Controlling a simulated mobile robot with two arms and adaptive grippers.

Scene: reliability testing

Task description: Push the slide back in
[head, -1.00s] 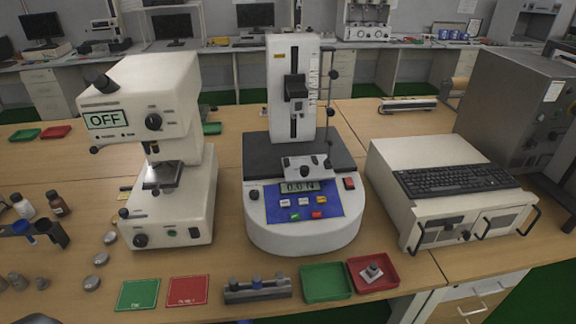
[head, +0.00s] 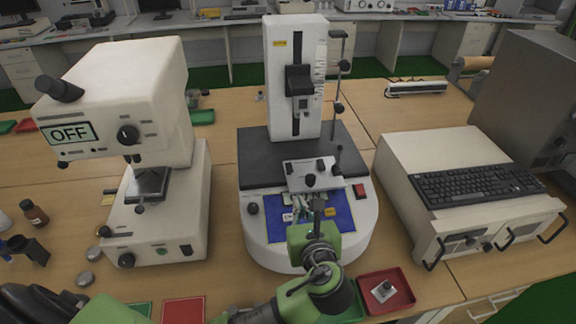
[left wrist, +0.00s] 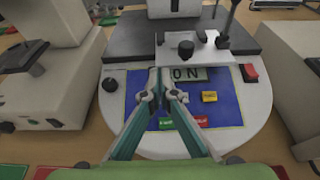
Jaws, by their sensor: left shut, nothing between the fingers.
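The slide is a silver metal plate with dark knobs (head: 313,174) at the front of the white tester's dark platform. It juts out over the front panel. In the left wrist view the slide (left wrist: 203,52) spans the upper middle, just above the lit display. My left gripper (head: 318,203) is shut and empty, in front of the slide and over the blue panel. In the left wrist view its fingertips (left wrist: 159,73) meet just below the slide's left part. I cannot tell whether they touch it. My gripper hides part of the display and buttons. My right gripper is not in view.
The tester's column (head: 296,78) rises behind the slide, with a thin rod at its right. A white instrument marked OFF (head: 130,110) stands left. A box with a keyboard (head: 470,186) stands right. A red tray (head: 403,300) lies in front.

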